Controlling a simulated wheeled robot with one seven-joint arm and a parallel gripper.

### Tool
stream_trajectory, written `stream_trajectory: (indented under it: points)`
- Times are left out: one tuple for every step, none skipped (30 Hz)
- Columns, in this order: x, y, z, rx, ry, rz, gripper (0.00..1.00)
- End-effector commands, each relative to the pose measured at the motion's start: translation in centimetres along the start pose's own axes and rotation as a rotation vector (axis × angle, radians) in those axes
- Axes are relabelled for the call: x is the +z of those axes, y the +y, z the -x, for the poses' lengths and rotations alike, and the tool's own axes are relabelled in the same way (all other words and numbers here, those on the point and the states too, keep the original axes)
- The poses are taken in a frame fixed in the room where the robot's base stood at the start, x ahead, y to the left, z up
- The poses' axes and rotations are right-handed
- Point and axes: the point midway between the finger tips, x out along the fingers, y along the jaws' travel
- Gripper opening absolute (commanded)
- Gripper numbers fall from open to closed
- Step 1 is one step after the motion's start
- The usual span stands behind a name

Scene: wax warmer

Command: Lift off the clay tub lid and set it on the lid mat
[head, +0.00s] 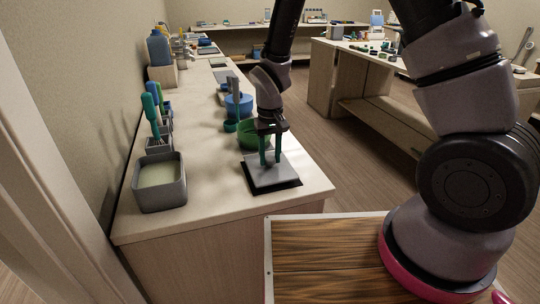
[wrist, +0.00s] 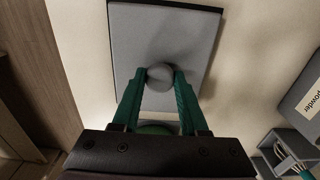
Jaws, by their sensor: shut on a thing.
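The clay tub lid (head: 269,170) is a flat grey square with a round knob, also seen from above in the wrist view (wrist: 190,45). My gripper (head: 270,160) has green fingers shut on the knob (wrist: 160,76). The lid lies over the black lid mat (head: 273,189), whose dark edge shows along the front and right in the head view and at the top and right in the wrist view (wrist: 215,60). I cannot tell whether the lid touches the mat. An open grey tub (head: 174,203) with pale contents stands at the counter's near left.
A green bowl (head: 251,137) and a blue pot (head: 238,103) stand just behind the mat. Grey holders with green- and blue-handled tools (head: 150,112) line the wall. In the wrist view, a grey box (wrist: 305,107) has a label ending in "powder". The counter (head: 215,185) between tub and mat is clear.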

Motion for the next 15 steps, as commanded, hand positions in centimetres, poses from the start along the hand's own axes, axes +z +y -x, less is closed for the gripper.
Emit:
stream_trajectory:
  points:
    - [-0.01,0.0,-0.07,0.0,0.0,0.0,0.0]
    - [-0.01,0.0,-0.11,0.0,0.0,0.0,0.0]
    - [-0.01,0.0,-0.15,0.0,0.0,0.0,0.0]
    - [-0.01,0.0,-0.19,0.0,0.0,0.0,0.0]
    - [-0.01,0.0,-0.23,0.0,0.0,0.0,0.0]
    - [-0.01,0.0,-0.28,0.0,0.0,0.0,0.0]
    - [-0.02,0.0,-0.31,0.0,0.0,0.0,0.0]
    - [-0.02,-0.01,-0.35,0.0,0.0,0.0,0.0]
    - [-0.02,-0.01,-0.4,0.0,0.0,0.0,0.0]
    - [-0.02,-0.01,-0.44,0.0,0.0,0.0,0.0]
    - [-0.02,0.0,-0.48,0.0,0.0,0.0,0.0]
    - [-0.02,0.0,-0.53,0.0,0.0,0.0,0.0]
    - [-0.02,-0.01,-0.57,0.0,0.0,0.0,0.0]
    - [-0.02,0.0,-0.61,0.0,0.0,0.0,0.0]
    - [-0.02,0.0,-0.66,0.0,0.0,0.0,0.0]
